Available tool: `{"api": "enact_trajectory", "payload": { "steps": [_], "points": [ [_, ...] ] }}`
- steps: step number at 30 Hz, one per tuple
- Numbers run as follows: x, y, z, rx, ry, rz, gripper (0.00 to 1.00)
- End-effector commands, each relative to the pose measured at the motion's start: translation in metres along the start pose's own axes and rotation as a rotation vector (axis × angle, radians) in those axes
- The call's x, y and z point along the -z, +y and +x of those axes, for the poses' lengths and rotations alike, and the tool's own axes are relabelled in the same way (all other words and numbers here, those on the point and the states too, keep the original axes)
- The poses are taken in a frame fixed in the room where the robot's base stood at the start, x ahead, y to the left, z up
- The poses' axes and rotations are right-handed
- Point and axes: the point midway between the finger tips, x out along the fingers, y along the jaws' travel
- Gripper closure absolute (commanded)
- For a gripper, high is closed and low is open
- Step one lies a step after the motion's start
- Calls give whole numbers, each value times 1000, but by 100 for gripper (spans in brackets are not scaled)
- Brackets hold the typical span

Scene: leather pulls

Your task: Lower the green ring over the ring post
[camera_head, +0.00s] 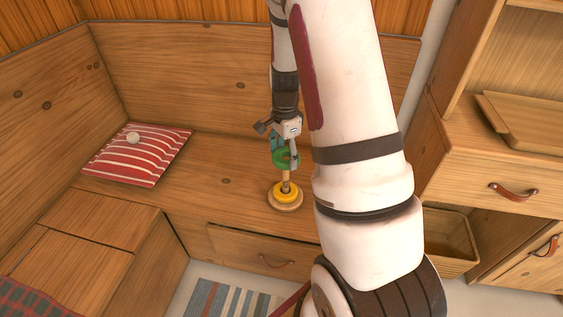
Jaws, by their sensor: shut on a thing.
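The green ring (281,159) is held in my gripper (287,155), which is shut on it. The ring is at the top of the wooden ring post (286,178), above the yellow ring (286,192) low on the post. The picture is too small to tell whether the post's tip is inside the green ring or just behind it. The post stands upright on its round wooden base (285,205), on the wooden bench (232,180) near its front edge. My arm comes down from the top and hides the bench to the right.
A red-striped cushion (136,155) with a small pale round thing (133,138) on it lies at the left of the bench. A wooden drawer (270,262) is below the post. A cabinet (480,165) and an open wooden bin (450,240) stand at the right.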

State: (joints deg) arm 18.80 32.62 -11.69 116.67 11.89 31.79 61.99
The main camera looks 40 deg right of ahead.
Motion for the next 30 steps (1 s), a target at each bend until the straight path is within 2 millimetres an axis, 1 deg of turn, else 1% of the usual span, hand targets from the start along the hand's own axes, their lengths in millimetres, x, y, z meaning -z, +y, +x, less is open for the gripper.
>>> {"api": "enact_trajectory", "payload": {
  "steps": [8, 30],
  "points": [
    [0, 0, 10, -1, 0, 2, 60],
    [0, 0, 56, 0, 0, 1, 60]
  ]
}}
